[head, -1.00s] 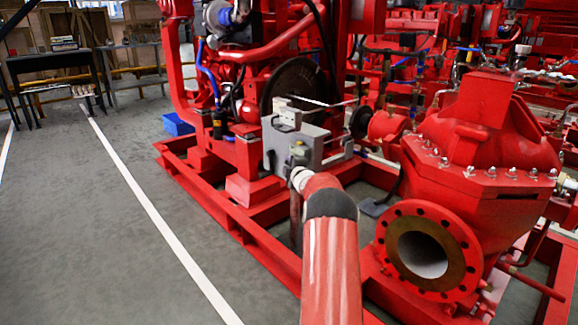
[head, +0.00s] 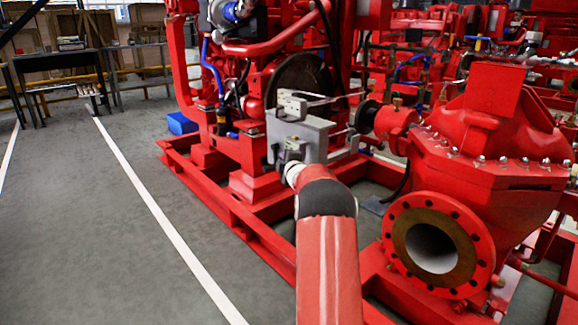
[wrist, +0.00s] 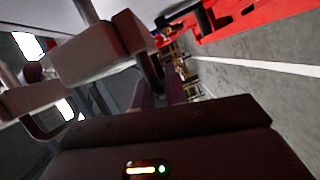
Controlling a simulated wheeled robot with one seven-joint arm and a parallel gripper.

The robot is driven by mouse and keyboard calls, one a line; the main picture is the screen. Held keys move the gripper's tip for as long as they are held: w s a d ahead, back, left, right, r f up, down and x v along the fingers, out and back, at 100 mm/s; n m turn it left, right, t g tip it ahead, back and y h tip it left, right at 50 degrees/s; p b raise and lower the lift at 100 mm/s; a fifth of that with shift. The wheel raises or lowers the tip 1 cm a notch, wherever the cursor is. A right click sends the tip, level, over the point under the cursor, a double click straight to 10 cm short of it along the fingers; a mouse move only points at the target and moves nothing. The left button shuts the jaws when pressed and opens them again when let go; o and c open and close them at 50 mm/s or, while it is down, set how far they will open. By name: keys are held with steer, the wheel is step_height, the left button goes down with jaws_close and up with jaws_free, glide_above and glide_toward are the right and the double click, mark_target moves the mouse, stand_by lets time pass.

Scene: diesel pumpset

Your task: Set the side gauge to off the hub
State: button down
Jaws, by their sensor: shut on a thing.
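My gripper (head: 292,102) is at the side of the pumpset, between the dark flywheel disc (head: 303,82) and the pump's shaft hub (head: 369,115). Its wide grey body (head: 300,138) hides what is behind it. Thin pale rods run right from it towards the hub. In the wrist view, two pale finger blocks (wrist: 60,78) show above the dark gripper body, and a small dark round piece (wrist: 34,72) lies between and behind them. I take the gripped thing for the side gauge, but its dial cannot be made out. Whether its tip touches the hub is hidden.
The red pump (head: 485,150) with its round open flange (head: 435,245) stands close on the right. The red base frame (head: 225,215) runs below my gripper. Grey floor (head: 90,230) on the left is clear.

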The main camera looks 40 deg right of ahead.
steer(key=shift+a+f, duration=0.25)
steer(key=shift+f, duration=0.15)
steer(key=c, duration=1.6)
jaws_free()
steer(key=shift+a, duration=0.1)
steer(key=shift+o, duration=0.4)
steer(key=shift+w+r, duration=0.1)
steer(key=shift+r, duration=0.1)
steer(key=v, duration=0.7)
steer(key=shift+s, duration=0.45)
steer(key=shift+a, duration=0.1)
